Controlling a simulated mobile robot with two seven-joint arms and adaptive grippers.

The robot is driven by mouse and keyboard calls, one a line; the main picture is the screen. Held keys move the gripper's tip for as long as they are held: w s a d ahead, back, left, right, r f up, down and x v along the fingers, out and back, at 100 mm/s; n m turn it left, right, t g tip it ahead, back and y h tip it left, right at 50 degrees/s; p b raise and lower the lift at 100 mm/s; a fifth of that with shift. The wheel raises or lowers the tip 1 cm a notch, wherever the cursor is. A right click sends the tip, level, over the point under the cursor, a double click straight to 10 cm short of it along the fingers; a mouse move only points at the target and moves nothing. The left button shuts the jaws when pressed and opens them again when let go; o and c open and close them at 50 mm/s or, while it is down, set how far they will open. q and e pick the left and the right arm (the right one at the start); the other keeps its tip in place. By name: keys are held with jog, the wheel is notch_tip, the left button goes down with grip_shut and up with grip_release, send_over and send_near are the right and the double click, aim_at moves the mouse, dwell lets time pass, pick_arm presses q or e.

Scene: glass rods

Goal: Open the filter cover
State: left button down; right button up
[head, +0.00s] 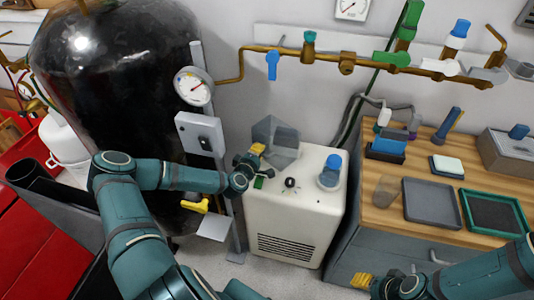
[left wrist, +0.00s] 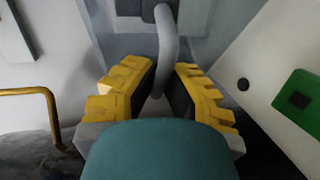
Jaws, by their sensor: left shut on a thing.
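The filter cover (head: 277,140) is a translucent grey cover at the back left of the white machine's top. It looks raised and tilted in the head view. My left gripper (head: 257,151), with yellow fingers, is at the cover's left side. In the left wrist view, my left gripper (left wrist: 160,88) has its fingers on both sides of a curved grey handle (left wrist: 168,45) and is shut on it.
The white machine (head: 295,220) has a black knob (head: 290,183) and a blue-capped part (head: 331,170) on top. A large black tank (head: 110,75) stands left. A wooden bench (head: 385,215) with trays stands right. Brass pipes (head: 345,62) run along the wall.

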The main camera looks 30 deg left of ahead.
pick_arm(q)
jog(key=shift+a, duration=0.1)
dwell(0.3)
jog(key=c, duration=1)
grip_release()
jog(key=v, duration=1.2)
jog(key=shift+r, duration=0.1)
